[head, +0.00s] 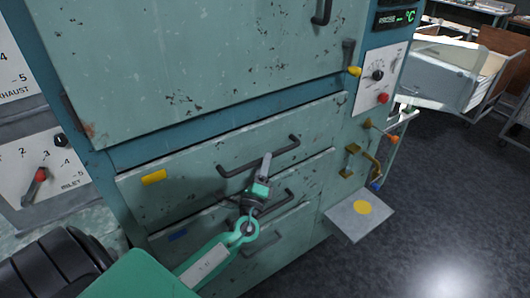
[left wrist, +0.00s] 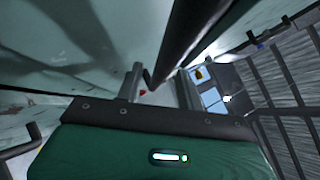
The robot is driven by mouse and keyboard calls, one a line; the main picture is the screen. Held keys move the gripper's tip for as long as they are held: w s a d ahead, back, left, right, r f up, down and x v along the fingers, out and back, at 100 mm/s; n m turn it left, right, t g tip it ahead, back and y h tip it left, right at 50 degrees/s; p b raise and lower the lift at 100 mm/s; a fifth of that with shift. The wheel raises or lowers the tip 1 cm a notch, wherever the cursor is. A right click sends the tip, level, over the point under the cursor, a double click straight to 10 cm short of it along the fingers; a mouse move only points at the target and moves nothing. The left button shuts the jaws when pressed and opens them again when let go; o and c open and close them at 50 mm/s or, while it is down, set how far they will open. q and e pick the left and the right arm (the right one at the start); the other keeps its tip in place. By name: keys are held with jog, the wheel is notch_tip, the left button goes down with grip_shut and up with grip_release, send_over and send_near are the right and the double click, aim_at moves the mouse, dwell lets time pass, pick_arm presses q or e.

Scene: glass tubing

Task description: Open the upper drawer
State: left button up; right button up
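The upper drawer (head: 200,175) is a worn pale green front with a yellow label (head: 153,177) at its left; it looks flush with the cabinet. Its dark bar handle (head: 240,167) runs across the right half and also shows in the left wrist view (left wrist: 190,40). Whether a finger touches the bar is unclear. My right gripper is not in view.
A large door (head: 190,70) is above. Valves (head: 365,160) and a plate with a yellow disc (head: 360,215) stick out at right. Open floor (head: 450,190) lies beyond.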

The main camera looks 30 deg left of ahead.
pick_arm(q)
jog(key=shift+x, duration=0.95)
grip_shut()
